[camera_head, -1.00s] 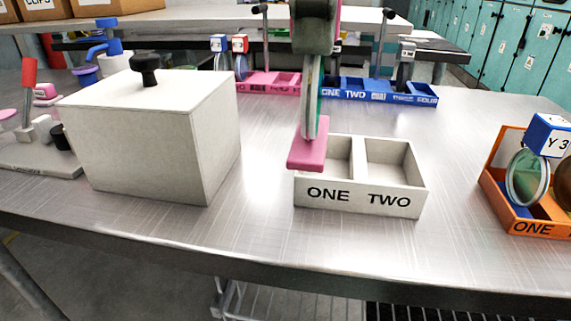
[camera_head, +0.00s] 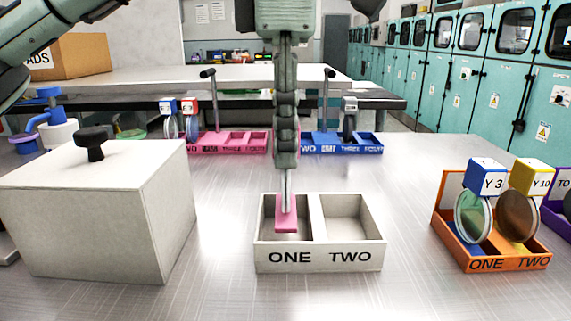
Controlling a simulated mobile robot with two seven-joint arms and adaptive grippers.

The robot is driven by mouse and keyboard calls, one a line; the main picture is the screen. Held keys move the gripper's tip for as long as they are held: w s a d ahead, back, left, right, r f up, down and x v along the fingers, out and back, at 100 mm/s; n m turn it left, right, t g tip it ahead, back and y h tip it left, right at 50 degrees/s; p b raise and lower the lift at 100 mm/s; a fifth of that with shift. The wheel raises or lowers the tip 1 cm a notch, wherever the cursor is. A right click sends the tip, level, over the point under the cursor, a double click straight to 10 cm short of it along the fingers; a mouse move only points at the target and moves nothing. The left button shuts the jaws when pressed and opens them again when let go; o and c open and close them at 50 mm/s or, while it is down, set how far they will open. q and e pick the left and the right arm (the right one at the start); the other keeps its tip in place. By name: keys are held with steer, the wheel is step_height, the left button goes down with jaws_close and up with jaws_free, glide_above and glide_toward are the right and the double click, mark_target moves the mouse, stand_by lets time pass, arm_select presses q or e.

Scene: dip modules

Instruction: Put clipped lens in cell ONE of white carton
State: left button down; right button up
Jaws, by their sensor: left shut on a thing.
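The white carton (camera_head: 319,260) stands on the metal table, with cell ONE on the left and cell TWO (camera_head: 347,219) on the right. My left gripper (camera_head: 286,158) points down above cell ONE, seen edge-on. It is shut on the clipped lens, a thin disc (camera_head: 287,187) seen edge-on with a pink foot (camera_head: 286,220) at its lower end. The pink foot appears within the opening of cell ONE. I cannot tell whether it touches the floor. The fingers hide the upper part of the lens. Cell TWO is empty. My right gripper is not in view.
A white box with a black knob (camera_head: 97,215) stands left of the carton. An orange carton (camera_head: 455,245) holding lenses with blue and yellow clips is at right. Pink (camera_head: 233,147) and blue (camera_head: 345,147) cartons stand behind. Bare table lies between them.

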arm_select(q)
steer(key=shift+f, duration=0.5)
step_height(320, 180, down, 2)
steer(key=shift+f, duration=0.5)
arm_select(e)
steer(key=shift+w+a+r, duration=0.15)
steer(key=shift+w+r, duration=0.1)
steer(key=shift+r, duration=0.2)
arm_select(q)
steer(key=shift+f, duration=0.1)
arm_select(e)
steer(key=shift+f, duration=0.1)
arm_select(q)
steer(key=c, duration=1.2)
jaws_free()
steer(key=shift+o, duration=0.2)
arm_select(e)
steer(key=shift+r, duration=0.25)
